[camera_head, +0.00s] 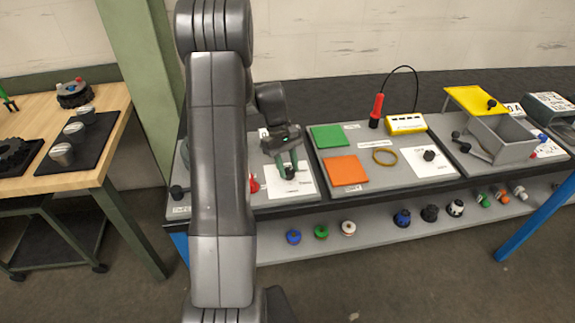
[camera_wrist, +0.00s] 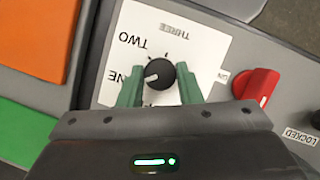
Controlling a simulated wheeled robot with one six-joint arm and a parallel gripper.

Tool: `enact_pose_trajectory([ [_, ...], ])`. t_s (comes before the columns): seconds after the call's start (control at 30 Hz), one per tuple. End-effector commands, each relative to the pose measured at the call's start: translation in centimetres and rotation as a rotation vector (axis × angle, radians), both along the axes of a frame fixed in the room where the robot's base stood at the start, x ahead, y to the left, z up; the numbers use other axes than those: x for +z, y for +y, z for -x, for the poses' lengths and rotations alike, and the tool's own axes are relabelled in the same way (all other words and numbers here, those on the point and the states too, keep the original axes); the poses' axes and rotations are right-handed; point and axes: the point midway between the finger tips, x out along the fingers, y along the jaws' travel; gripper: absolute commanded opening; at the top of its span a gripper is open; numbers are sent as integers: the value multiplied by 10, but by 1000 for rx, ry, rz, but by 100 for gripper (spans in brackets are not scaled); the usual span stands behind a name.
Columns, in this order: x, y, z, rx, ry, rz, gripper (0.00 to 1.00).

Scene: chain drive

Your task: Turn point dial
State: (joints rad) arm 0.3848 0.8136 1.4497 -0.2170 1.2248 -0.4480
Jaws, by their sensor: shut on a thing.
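The point dial is a black round knob with a white pointer mark on a white card (camera_wrist: 190,40). The knob (camera_wrist: 160,74) shows in the wrist view between my green fingers. My gripper (camera_wrist: 160,85) is shut on the knob. The pointer mark faces left, between the printed words ONE and TWO; THREE is printed further round the card. In the head view my gripper (camera_head: 288,172) reaches down to the card (camera_head: 304,187) on the grey bench, and the knob is partly hidden by the fingers.
A red switch (camera_wrist: 256,87) and a LOCKED label (camera_wrist: 302,136) lie right of the knob in the wrist view. A green square (camera_head: 328,135) and an orange square (camera_head: 345,169) lie right of my gripper in the head view. An open grey box (camera_head: 502,139) stands further right.

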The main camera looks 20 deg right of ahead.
Motion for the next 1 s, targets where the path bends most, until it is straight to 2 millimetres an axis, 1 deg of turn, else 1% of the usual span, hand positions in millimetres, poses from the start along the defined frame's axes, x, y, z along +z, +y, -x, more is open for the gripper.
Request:
enact_pose_trajectory([
  [0.1,1,-1,0,-59,-1,1,9],
  [0.3,1,-1,-1,-123,-2,1,9],
  [0.87,1,-1,-1,-147,-3,1,9],
  [0.9,1,-1,-1,-147,-3,1,39],
  [0.97,1,-1,-1,-147,-3,1,51],
  [1.0,1,-1,-1,-147,-2,1,53],
])
